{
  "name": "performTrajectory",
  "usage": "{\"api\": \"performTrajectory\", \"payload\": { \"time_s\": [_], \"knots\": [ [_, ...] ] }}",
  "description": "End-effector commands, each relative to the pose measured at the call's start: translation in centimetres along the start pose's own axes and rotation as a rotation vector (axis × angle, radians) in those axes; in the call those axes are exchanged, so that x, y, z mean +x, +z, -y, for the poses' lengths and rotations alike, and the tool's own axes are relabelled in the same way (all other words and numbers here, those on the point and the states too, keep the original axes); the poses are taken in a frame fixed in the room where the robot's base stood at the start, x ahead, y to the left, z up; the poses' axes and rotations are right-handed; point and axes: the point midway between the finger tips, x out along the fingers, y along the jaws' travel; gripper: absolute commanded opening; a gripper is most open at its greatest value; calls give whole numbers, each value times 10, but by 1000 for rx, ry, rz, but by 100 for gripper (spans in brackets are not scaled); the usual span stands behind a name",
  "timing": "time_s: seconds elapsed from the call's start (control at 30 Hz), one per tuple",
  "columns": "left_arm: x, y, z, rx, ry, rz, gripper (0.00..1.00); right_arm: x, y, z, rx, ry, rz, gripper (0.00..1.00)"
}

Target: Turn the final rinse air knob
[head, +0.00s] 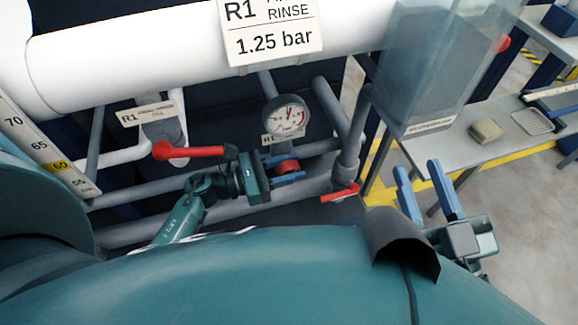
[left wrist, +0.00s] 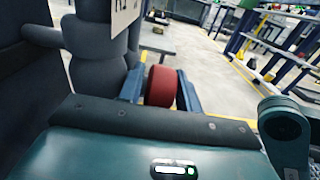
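The red round knob (head: 287,166) sits below the pressure gauge (head: 287,117) on the grey piping under the final rinse sign (head: 270,30). My left gripper (head: 296,177) is at this knob, with one blue finger along its lower side. In the left wrist view the red knob (left wrist: 161,86) lies between the two fingers of my left gripper (left wrist: 160,92) and fills most of the gap. Whether both fingers press on it I cannot tell. My right gripper (head: 428,190) is open and empty at the right, away from the pipes.
A red lever handle (head: 188,151) is left of my left gripper, by the R1 fill label (head: 146,113). Another red lever (head: 340,193) is to its right. A clear box (head: 440,65) hangs at the upper right, near a grey table (head: 500,140). Floor is free at the right.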

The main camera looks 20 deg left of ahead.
Motion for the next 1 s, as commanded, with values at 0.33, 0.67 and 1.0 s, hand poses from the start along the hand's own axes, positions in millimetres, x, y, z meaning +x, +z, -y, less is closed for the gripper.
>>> {"api": "performTrajectory", "payload": {
  "time_s": [0.33,0.67,1.0],
  "knots": [
    [0,0,0,0,0,0,5,0,0,0,-1,0,-1,35],
    [0,8,0,3,-3,-125,3,-1,-5,-4,-60,17,47,35],
    [0,1,0,0,-1,-247,3,-6,-2,-8,-137,27,82,35]
  ]
}}
